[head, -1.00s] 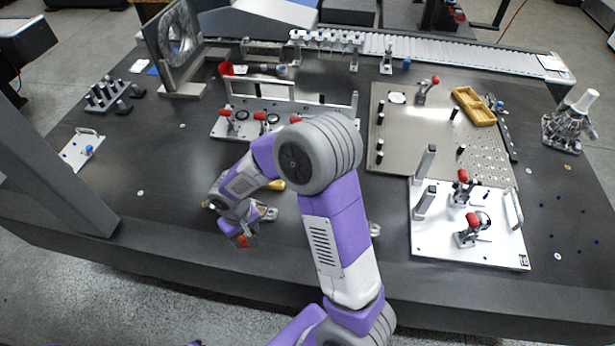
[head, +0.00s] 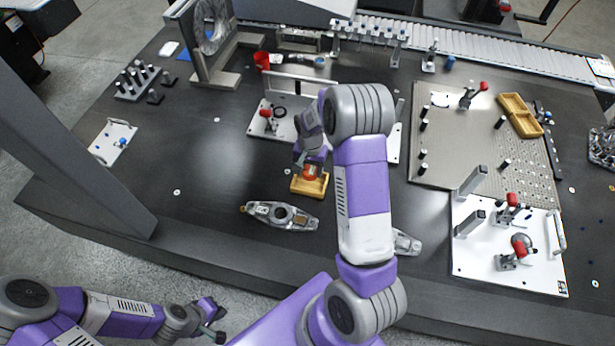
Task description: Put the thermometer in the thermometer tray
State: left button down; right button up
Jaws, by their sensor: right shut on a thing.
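My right gripper (head: 310,167) points down over a small wooden tray (head: 297,187) in the middle of the table. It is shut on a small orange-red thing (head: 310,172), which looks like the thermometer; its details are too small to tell. The orange-red thing is at the tray's opening, and I cannot tell whether it touches the tray's floor. My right forearm stands just right of the tray. My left gripper (head: 216,325) is low at the front left, off the table, empty, with its fingers seeming apart.
A grey metal part (head: 262,211) lies just in front of the tray. A white fixture plate with a red clamp (head: 266,113) stands behind it. A two-part wooden tray (head: 519,116) sits on the perforated plate (head: 447,155) at right. The table left of the tray is clear.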

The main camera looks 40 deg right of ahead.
aim_at(310, 177)
notch_tip(310, 177, down, 5)
jog(key=shift+b, duration=0.5)
jog(key=shift+f, duration=0.35)
jog(key=shift+f, duration=0.1)
jog(key=o, duration=1.2)
jog(key=shift+c, duration=0.2)
